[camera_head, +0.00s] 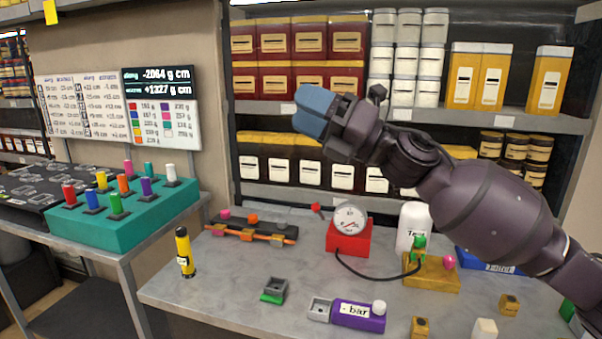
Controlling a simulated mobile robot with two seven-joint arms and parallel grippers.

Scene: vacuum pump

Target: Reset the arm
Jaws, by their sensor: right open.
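My right gripper (312,112) is raised in the upper middle, with its arm coming in from the right. Its blue fingers point to the upper left, and I see nothing held between them. It hangs above the grey table (205,285), in front of the shelves and apart from the objects below. A round gauge on a red base (348,238) stands on the table below the arm. A black cable runs from it to a tan block (432,273) with a green part on top. My left gripper is not in view.
A white bottle (412,224) stands behind the tan block. A teal rack (128,222) with coloured knobs is at the left. Shelves (460,117) with boxes and cans fill the back.

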